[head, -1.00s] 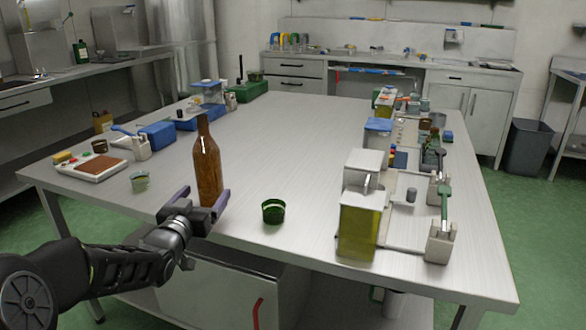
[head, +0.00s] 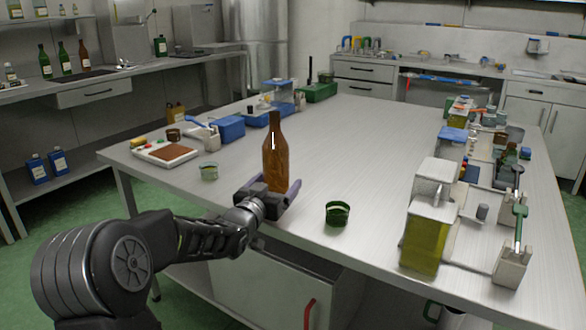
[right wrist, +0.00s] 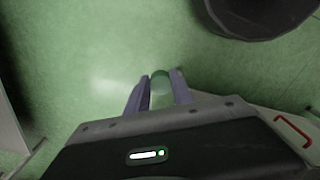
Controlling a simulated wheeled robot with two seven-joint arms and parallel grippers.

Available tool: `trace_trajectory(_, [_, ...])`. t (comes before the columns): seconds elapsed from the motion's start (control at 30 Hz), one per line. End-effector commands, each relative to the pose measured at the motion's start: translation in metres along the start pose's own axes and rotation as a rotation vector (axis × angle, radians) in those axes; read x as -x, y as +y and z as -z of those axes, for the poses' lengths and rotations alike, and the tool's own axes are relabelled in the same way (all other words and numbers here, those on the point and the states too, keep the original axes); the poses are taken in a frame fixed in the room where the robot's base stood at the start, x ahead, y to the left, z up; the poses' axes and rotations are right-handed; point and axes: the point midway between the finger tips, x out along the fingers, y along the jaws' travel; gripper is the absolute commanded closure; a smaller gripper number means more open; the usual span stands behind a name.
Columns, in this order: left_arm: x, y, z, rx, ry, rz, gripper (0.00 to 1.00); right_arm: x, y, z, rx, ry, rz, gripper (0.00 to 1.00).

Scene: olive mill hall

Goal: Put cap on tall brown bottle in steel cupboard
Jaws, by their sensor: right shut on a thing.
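The tall brown bottle (head: 275,160) stands upright near the front edge of the steel table. My left gripper (head: 272,192) is low at the bottle with its fingers spread to either side; firm contact cannot be made out. No separate cap is distinguishable on its neck. A steel cupboard (head: 245,293) with a red handle (head: 309,313) is under the table's front; the handle also shows in the right wrist view (right wrist: 293,131). My right gripper (right wrist: 160,92) is shut on a small pale green round thing (right wrist: 160,88) above the green floor. Whether that is the cap cannot be told.
Tins (head: 427,240) and a rack crowd the right side. The table's middle is clear.

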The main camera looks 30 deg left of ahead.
Motion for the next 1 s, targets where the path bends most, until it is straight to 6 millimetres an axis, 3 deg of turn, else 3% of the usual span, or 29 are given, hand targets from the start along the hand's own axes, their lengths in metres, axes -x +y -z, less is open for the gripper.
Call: trace_trajectory(1.0, [0.0001, 0.0000, -0.0001, 0.000, 0.000, 0.000, 0.97, 0.0000, 0.0000, 0.0000, 0.000, 0.000, 0.000, 1.00])
